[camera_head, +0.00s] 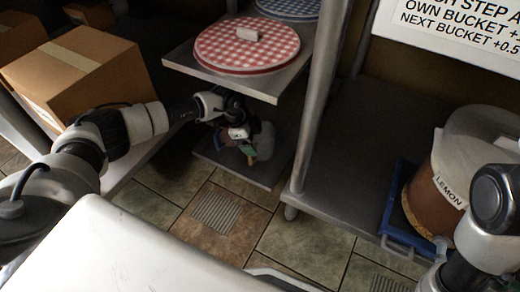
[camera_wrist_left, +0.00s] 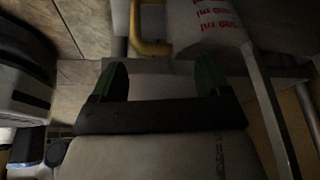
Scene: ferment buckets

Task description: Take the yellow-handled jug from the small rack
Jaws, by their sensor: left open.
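The small rack (camera_head: 275,88) has an upper shelf and a lower shelf (camera_head: 225,160). The jug (camera_head: 265,141) is a dim greyish shape low in the rack, partly hidden by my left gripper (camera_head: 245,148). In the left wrist view the jug (camera_wrist_left: 207,20) is pale with red "ml" markings, and its yellow handle (camera_wrist_left: 150,47) shows on its left side. My left gripper (camera_wrist_left: 162,78) is open and empty, its two green-padded fingers apart with the handle just beyond them. The handle is not between the pads. Only part of my right arm shows; its gripper is out of sight.
A red-checked round lid (camera_head: 247,50) lies on the upper shelf, above my left forearm. A cardboard box (camera_head: 80,75) is at left. A rack post (camera_head: 318,100) stands right of the jug. At right, a bucket labelled LEMON (camera_head: 425,200) stands on a blue tray (camera_head: 393,215).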

